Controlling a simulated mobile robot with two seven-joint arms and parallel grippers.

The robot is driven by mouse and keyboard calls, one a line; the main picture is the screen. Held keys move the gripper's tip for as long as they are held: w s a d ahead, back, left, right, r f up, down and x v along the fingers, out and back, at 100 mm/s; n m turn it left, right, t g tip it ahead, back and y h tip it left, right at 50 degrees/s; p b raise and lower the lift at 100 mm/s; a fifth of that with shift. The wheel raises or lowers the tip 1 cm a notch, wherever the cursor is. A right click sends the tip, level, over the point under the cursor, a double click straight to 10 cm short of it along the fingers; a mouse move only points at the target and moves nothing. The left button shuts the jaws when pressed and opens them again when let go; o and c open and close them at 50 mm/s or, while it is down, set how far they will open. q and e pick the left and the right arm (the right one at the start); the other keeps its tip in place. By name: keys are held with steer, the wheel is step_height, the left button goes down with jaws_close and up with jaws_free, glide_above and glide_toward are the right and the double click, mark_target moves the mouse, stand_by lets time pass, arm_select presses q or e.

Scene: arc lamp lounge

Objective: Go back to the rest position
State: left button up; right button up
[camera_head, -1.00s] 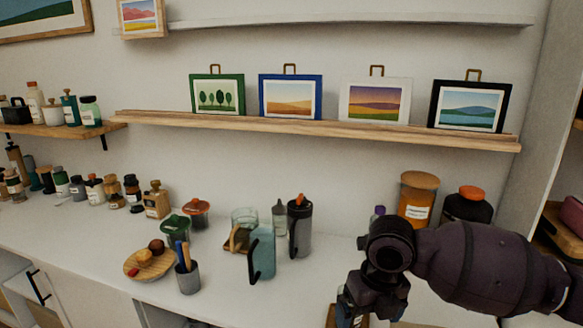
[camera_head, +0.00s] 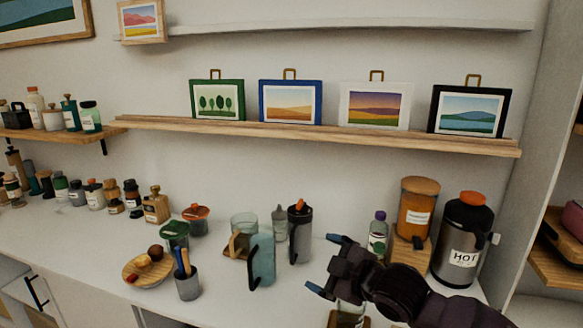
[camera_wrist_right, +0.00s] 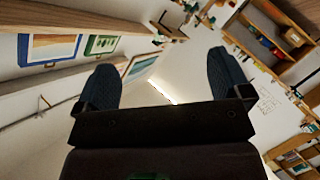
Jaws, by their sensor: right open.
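My right gripper (camera_head: 325,265) is in the lower right of the head view, above the counter, with its jaws pointing left. In the right wrist view its two dark fingers (camera_wrist_right: 165,85) stand wide apart with nothing between them. The gripper is open and empty. It is in front of a small bottle with a purple cap (camera_head: 378,236) and to the right of the grey tumbler (camera_head: 300,235). My forearm hides part of the counter's right end. My left gripper does not show in either view.
A black-handled jug marked HOT (camera_head: 463,240) and an orange jar (camera_head: 416,210) stand behind my right arm. A blue pitcher (camera_head: 262,262) and a pen cup (camera_head: 187,284) stand to the left. A picture ledge (camera_head: 320,133) runs above.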

steer(key=s+d+f+m+t+h, duration=0.2)
steer(key=s+d+f+m+h, duration=0.1)
steer(key=s+d+f+m, duration=0.35)
steer(key=s+d+f+m+t+h, duration=0.25)
steer(key=d+f+m, duration=0.35)
steer(key=f, duration=0.4)
steer(key=s+d+f+m+g+h, duration=0.1)
steer(key=s+d+f+g+h, duration=0.1)
steer(key=s+d+f, duration=0.2)
steer(key=s+d+f+m+g+h, duration=0.2)
steer(key=s+f, duration=0.8)
steer(key=s, duration=0.5)
steer(key=shift+s+d+f+g, duration=0.2)
steer(key=shift+s+d+g, duration=0.25)
steer(key=shift+d, duration=0.65)
